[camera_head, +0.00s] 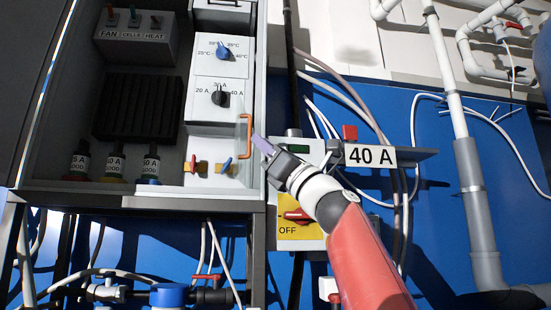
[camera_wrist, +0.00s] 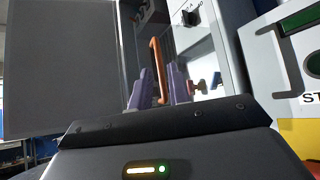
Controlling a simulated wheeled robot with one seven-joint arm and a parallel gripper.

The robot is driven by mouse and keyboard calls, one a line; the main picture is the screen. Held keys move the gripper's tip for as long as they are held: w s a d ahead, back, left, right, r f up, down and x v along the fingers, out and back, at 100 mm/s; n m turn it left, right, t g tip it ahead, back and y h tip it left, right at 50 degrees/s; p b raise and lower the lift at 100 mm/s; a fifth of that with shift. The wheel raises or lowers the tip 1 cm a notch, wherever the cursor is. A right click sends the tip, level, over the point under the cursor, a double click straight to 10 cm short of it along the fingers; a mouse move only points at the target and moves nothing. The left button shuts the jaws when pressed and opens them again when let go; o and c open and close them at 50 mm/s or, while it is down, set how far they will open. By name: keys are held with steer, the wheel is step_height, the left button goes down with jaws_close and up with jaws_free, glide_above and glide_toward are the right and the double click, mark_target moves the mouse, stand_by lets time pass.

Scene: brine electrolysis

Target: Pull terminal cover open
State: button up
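The terminal cover shows mainly as its orange handle (camera_head: 246,137), at the lower right corner of the open cabinet, in front of a red and a blue terminal. The cover's panel looks clear and its outline is hard to make out. My gripper (camera_head: 260,142) is right beside the handle, reaching in from the lower right. In the wrist view the upright orange handle (camera_wrist: 156,55) stands between the two purple fingers of my gripper (camera_wrist: 161,80). The fingers are apart, with a gap on each side of the handle. I cannot tell how deep the handle sits between them.
The cabinet holds a blue dial (camera_head: 223,51), a black dial (camera_head: 220,97) and several labelled bottles (camera_head: 151,163). Right of it are a "40 A" sign (camera_head: 370,156) on a grey shelf and a red switch (camera_head: 297,216) on yellow, close to my arm. Cables and pipes run farther right.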

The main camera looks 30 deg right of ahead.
steer(key=v, duration=0.3)
steer(key=shift+d+f+b, duration=0.1)
steer(key=shift+f+b, duration=0.3)
steer(key=shift+f, duration=0.1)
stand_by(0.4)
